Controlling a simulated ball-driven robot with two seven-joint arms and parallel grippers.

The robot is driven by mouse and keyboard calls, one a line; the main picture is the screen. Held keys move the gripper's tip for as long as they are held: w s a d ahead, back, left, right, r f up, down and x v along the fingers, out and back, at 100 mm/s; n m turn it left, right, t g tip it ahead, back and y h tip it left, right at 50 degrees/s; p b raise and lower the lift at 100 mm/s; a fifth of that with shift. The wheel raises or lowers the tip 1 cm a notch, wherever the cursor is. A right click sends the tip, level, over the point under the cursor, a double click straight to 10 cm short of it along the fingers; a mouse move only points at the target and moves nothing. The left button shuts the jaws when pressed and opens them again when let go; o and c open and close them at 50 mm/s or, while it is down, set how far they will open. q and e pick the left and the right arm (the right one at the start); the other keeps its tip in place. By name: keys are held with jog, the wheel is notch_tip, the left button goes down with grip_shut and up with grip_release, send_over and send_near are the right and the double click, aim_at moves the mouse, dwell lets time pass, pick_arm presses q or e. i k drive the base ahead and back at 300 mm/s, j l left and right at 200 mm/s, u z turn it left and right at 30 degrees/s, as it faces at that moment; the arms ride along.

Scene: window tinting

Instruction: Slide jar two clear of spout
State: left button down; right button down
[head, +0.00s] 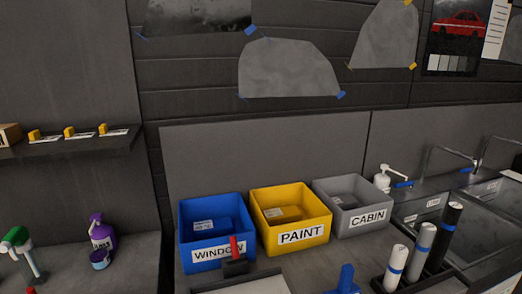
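A small blue-purple jar (100,260) stands on the left counter, directly in front of a purple labelled bottle (102,233). The jar covers the lower part of the bottle; whether they touch I cannot tell. No number is readable on the jar, so I cannot tell whether it is jar two. A white pump bottle with a spout (382,180) stands at the back right, behind the grey bin; no jar shows beneath its spout. Neither of my grippers is in view.
Blue WINDOW (215,250), yellow PAINT (302,236) and grey CABIN (369,215) bins stand in a row. Upright rolls (420,248) stand at right. The counter right of the jar looks clear.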

aim_at(99, 256)
jog(key=u, duration=1.25)
